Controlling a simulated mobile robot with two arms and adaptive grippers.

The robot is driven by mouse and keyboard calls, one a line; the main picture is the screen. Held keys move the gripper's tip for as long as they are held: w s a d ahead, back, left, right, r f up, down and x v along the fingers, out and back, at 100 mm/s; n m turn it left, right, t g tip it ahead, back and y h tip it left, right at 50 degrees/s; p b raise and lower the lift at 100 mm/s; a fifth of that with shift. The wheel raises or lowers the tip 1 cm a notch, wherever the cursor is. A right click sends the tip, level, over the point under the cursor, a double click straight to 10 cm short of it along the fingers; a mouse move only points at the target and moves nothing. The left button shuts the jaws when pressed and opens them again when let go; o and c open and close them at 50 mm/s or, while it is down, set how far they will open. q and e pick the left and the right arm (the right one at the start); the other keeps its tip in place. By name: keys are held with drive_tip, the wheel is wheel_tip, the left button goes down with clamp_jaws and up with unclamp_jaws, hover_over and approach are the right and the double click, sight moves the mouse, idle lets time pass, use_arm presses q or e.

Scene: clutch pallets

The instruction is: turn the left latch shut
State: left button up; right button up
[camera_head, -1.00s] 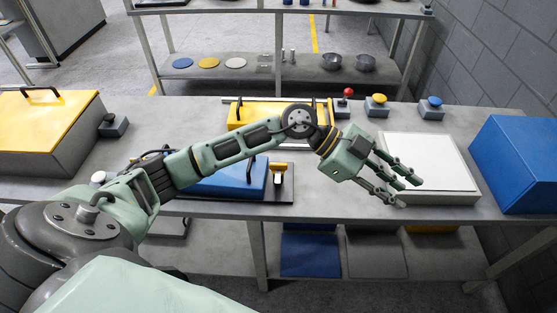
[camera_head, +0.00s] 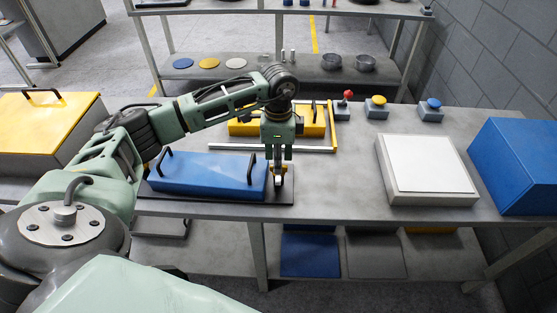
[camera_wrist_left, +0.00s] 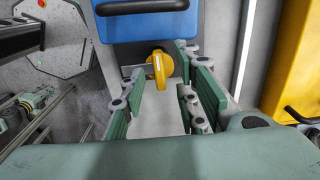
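A blue case (camera_head: 207,172) with two black handles lies on a dark plate on the table. A small yellow latch (camera_wrist_left: 157,70) stands at its right end, partly hidden behind my fingers in the head view. My left gripper (camera_head: 277,180) points down over that end of the case. In the wrist view my left gripper (camera_wrist_left: 163,105) has its green-padded fingers spread apart, with the latch between and ahead of them, apparently untouched. The blue case (camera_wrist_left: 150,25) fills the top of that view. I cannot tell how far the latch is turned. My right gripper is not in view.
A yellow case (camera_head: 312,122) lies behind, with a pale bar (camera_head: 318,149) in front of it. Red, yellow (camera_head: 376,107) and blue (camera_head: 430,110) buttons stand at the back. A white-topped box (camera_head: 425,165) and a blue box (camera_head: 520,165) stand right. Table between is clear.

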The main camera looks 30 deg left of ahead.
use_arm(q)
drive_tip(key=shift+f, duration=0.8)
clamp_jaws()
